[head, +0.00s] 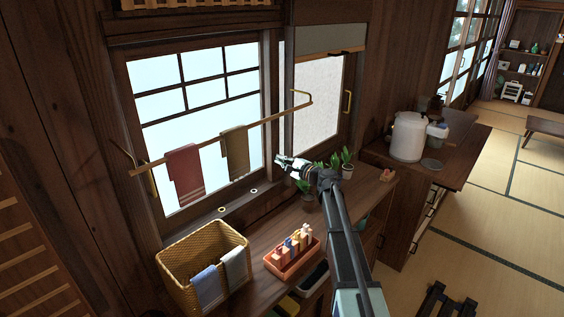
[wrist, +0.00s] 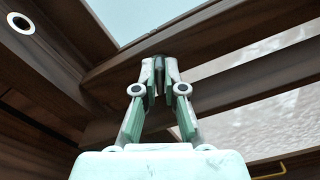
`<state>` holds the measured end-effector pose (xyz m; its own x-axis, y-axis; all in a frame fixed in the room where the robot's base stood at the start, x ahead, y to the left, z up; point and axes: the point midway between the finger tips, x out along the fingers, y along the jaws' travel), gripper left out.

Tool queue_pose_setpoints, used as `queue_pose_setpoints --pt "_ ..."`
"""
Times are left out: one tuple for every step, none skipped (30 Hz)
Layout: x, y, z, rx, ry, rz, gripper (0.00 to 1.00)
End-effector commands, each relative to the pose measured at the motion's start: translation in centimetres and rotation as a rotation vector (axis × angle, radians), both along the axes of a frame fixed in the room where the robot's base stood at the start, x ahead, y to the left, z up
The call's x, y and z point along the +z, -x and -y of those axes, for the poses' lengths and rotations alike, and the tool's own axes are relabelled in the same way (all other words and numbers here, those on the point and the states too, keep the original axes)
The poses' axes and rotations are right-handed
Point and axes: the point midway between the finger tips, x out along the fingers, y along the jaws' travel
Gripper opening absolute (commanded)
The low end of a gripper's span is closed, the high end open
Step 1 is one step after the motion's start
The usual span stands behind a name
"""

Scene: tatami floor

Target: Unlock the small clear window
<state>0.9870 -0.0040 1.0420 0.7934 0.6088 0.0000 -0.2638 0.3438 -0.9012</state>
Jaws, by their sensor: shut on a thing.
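The window with pale, clear panes and dark bars (head: 200,98) fills the left of the wall in the head view; part of its clear pane shows in the wrist view (wrist: 150,12). A textured pane (head: 318,98) with a brass handle (head: 347,105) is to its right. My gripper (head: 279,159) is at the lower right of the clear window, by the frame. In the wrist view my gripper (wrist: 159,64) has its fingertips together against the dark frame (wrist: 110,75), shut on a small part there. The fingers hide most of that part, and its shape is unclear.
A towel bar (head: 270,119) with two towels crosses in front of the window. Potted plants (head: 335,165) stand close to my gripper on the counter. A wicker basket (head: 190,247) and an orange tray (head: 275,268) stand nearer. A white pot (head: 408,137) is farther right.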

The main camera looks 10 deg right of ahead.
Motion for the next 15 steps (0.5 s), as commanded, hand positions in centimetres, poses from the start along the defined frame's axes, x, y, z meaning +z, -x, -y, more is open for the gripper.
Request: queue_pose_setpoints --pt "-0.03 -0.01 0.01 0.000 -0.027 -0.021 0.00" --pt "-0.01 -0.02 0.01 0.000 -0.048 -0.037 0.00" --pt "0.02 -0.02 0.02 0.000 -0.079 -0.061 0.00" --pt "0.05 -0.02 0.03 0.000 -0.103 -0.079 0.00" --pt "0.07 -0.03 0.03 0.000 -0.128 -0.098 0.00" --pt "0.09 -0.04 0.04 0.000 -0.158 -0.121 0.00" --pt "0.12 -0.04 0.04 0.000 -0.180 -0.138 0.00" --pt "0.14 -0.05 0.05 0.000 -0.201 -0.154 0.00" --pt "0.15 -0.05 0.05 0.000 -0.225 -0.172 0.00" --pt "0.14 -0.05 0.05 0.000 -0.239 -0.183 0.00" --pt "0.15 -0.06 0.06 0.000 -0.251 -0.192 0.00" --pt "0.14 -0.05 0.06 0.000 -0.263 -0.202 0.00" --pt "0.14 -0.06 0.06 0.000 -0.270 -0.207 0.00" --pt "0.13 -0.06 0.06 0.000 -0.274 -0.210 0.00" --pt "0.12 -0.06 0.07 0.000 -0.276 -0.212 0.00"
